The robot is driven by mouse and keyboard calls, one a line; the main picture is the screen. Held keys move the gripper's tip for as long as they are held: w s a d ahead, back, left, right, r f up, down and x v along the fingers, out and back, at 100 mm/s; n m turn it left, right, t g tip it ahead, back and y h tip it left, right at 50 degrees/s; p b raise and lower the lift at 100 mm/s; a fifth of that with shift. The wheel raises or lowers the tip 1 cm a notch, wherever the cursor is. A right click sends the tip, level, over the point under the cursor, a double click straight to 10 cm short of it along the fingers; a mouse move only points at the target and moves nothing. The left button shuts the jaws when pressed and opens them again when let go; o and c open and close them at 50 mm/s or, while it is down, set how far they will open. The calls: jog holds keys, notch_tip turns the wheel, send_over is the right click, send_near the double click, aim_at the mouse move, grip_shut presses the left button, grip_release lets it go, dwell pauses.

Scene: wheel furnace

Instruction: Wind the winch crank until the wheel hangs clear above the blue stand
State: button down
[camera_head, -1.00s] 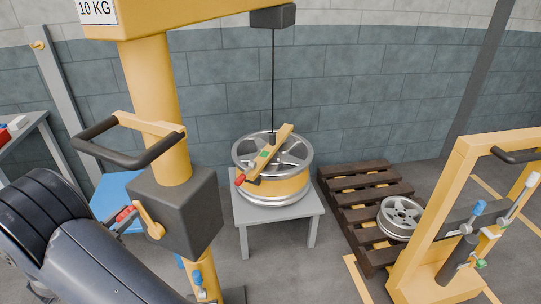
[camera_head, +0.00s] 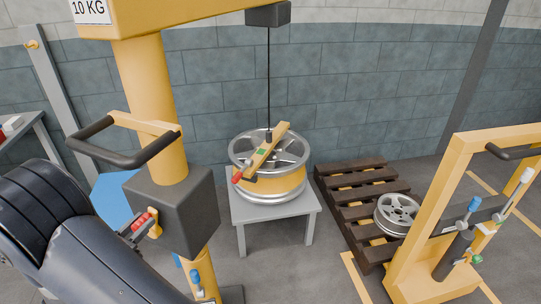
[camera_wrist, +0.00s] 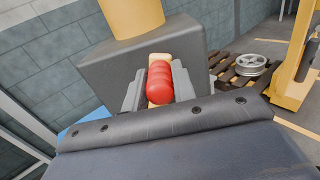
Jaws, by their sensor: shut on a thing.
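The silver wheel with a yellow band (camera_head: 270,184) is under the winch cable, over the grey table (camera_head: 285,212); I cannot tell if they touch. A yellow lifting bar (camera_head: 276,141) with a red-tipped lever lies across its top and the cable runs straight up from it. The blue stand (camera_head: 112,196) is at left, partly hidden behind the dark winch box (camera_head: 186,212). The crank has a red handle (camera_wrist: 160,82) and a yellow arm (camera_head: 156,226). My gripper (camera_head: 140,222) is shut on the red handle, its grey fingers on either side in the wrist view.
The yellow crane column (camera_head: 152,90) carries a dark push handle (camera_head: 118,155). A wooden pallet (camera_head: 350,200) holds another silver wheel (camera_head: 397,212). A yellow frame (camera_head: 425,230) with levers stands at right. A bench (camera_head: 30,135) is at far left.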

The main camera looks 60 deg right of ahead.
jog(key=shift+s+f, duration=0.35)
jog(key=shift+s, duration=0.4)
jog(key=shift+d, duration=0.1)
jog(key=shift+s+f+b, duration=1.65)
jog(key=shift+s+f, duration=0.3)
jog(key=shift+f, duration=0.05)
jog(key=f+b, duration=0.1)
jog(key=f, duration=0.1)
jog(key=f+b, duration=0.1)
jog(key=b, duration=0.1)
jog(key=s+f+b, duration=0.1)
jog(key=f, duration=0.1)
jog(key=shift+d+f, duration=0.1)
jog(key=shift+f, duration=0.2)
jog(key=shift+f+b, duration=0.1)
jog(key=shift+b, duration=0.2)
